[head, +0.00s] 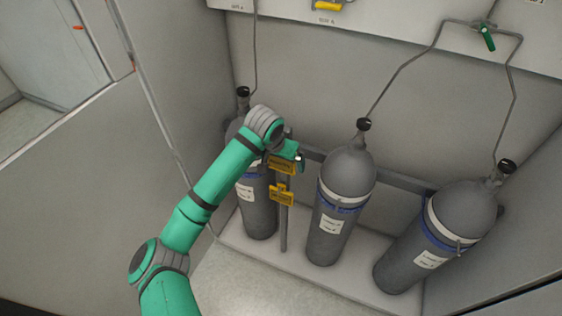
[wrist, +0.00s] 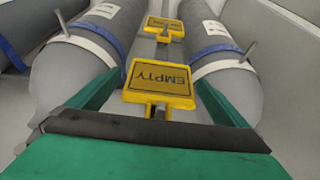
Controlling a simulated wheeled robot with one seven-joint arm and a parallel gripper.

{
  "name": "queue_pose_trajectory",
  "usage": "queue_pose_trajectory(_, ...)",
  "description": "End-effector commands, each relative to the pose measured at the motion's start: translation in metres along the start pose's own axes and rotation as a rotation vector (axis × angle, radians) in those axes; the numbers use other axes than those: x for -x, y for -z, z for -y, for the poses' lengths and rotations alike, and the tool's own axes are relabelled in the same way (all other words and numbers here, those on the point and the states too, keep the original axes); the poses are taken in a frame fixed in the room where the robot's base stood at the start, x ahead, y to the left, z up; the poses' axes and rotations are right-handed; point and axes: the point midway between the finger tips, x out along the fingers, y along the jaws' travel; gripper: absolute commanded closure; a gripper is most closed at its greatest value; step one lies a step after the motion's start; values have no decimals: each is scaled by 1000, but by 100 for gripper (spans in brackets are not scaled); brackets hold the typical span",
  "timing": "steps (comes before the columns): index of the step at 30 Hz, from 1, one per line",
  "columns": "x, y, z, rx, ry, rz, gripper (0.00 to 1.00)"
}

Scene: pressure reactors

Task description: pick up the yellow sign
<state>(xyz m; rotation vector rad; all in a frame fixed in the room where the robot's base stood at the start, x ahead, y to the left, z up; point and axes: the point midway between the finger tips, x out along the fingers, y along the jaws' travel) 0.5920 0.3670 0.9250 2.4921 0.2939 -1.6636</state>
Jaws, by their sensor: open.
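A yellow sign (wrist: 160,84) reading EMPTY, with a black border, lies between the two green fingers of my gripper (wrist: 159,78) in the wrist view. The fingers are open, with a gap visible on either side of the sign. A second yellow sign (wrist: 166,27) is farther away, beyond the fingertips. In the head view an upper yellow sign (head: 281,165) and a lower yellow sign (head: 282,196) hang on a grey post. My gripper (head: 288,150) is at the upper sign and partly hides it.
A left grey cylinder (head: 259,205) stands close beside the signs, partly behind my arm. A middle cylinder (head: 341,205) and a right cylinder (head: 440,238) stand along the wall. A grey rail (head: 402,181) runs behind them. Thin pipes rise from the cylinder tops.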

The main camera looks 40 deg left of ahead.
Motion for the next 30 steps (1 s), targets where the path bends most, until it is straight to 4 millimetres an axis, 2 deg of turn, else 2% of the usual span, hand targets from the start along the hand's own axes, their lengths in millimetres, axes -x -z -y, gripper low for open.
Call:
queue_pose_trajectory(8, -4, 0, 1, 1, 1, 0, 2)
queue_pose_trajectory(14, -4, 0, 1, 1, 0, 0, 45)
queue_pose_trajectory(24, -2, 0, 1, 1, 0, -1, 46)
queue_pose_trajectory(30, 10, 6, 1, 0, 0, -1, 46)
